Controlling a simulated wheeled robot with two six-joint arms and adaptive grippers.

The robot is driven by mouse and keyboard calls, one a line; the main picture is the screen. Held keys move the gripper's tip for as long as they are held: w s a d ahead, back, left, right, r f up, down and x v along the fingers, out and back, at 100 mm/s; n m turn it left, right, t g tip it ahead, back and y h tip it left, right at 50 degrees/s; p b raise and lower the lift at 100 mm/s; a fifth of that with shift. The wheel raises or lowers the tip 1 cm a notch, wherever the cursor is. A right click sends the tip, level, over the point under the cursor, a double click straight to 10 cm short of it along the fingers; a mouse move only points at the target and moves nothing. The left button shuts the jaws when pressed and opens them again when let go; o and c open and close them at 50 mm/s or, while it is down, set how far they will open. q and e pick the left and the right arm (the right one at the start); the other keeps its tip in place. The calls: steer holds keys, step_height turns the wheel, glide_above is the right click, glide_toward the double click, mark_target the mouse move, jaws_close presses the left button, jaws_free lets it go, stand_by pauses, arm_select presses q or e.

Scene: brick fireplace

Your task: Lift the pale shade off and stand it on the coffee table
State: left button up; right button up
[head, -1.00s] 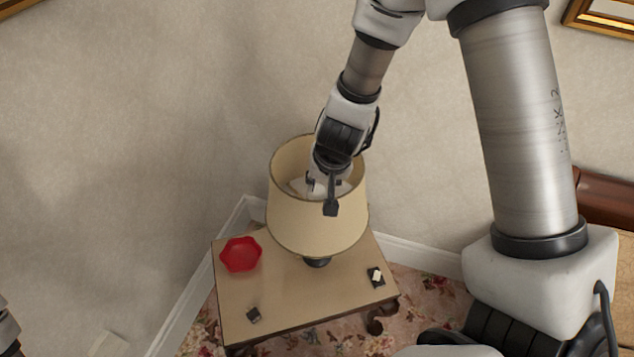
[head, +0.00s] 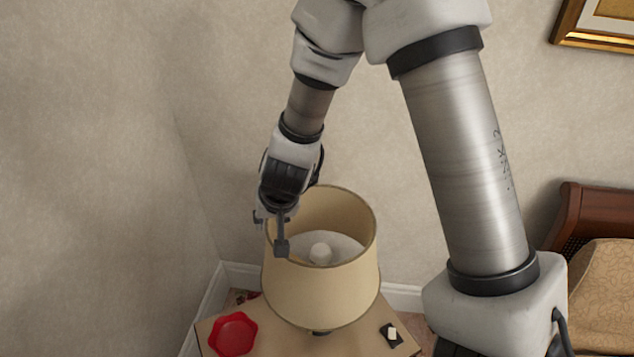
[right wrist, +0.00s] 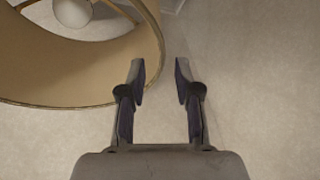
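The pale shade (head: 322,295) sits upright around a lamp on a small wooden table (head: 275,345). Its open top shows a white round bulb (head: 320,253). My right gripper (head: 270,232) is open at the shade's left rim, one finger showing over the inside and the other farther left. In the right wrist view the shade (right wrist: 110,90) curves in from the left, its rim behind the left finger and reaching toward the gap of the open gripper (right wrist: 158,72). I cannot tell whether they touch. No separate coffee table can be made out. My left gripper is out of view.
A red bowl (head: 233,334) and a small black-and-white item (head: 391,334) lie on the table beside the lamp. Walls stand close behind and left. A chair or sofa with a dark wooden frame (head: 570,215) stands at the right; a gold picture frame (head: 565,35) hangs above.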

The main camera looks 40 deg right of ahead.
mark_target(265, 237)
steer(key=b+x, duration=0.1)
steer(key=x, duration=0.3)
steer(key=shift+s+a+b, duration=0.1)
steer(key=shift+a+b, duration=0.05)
steer(key=shift+b, duration=0.25)
steer(key=b+x, duration=0.2)
steer(key=x, duration=0.1)
steer(key=b+x, duration=0.1)
steer(key=x, duration=0.1)
steer(key=shift+s+f, duration=0.15)
steer(key=shift+s, duration=0.15)
steer(key=shift+w+f, duration=0.25)
arm_select(q)
step_height(265, 237, down, 6)
steer(key=shift+w, duration=0.2)
arm_select(e)
steer(key=shift+r, duration=0.15)
arm_select(q)
steer(key=shift+a, duration=0.1)
arm_select(e)
steer(key=shift+s+a, duration=0.1)
jaws_close()
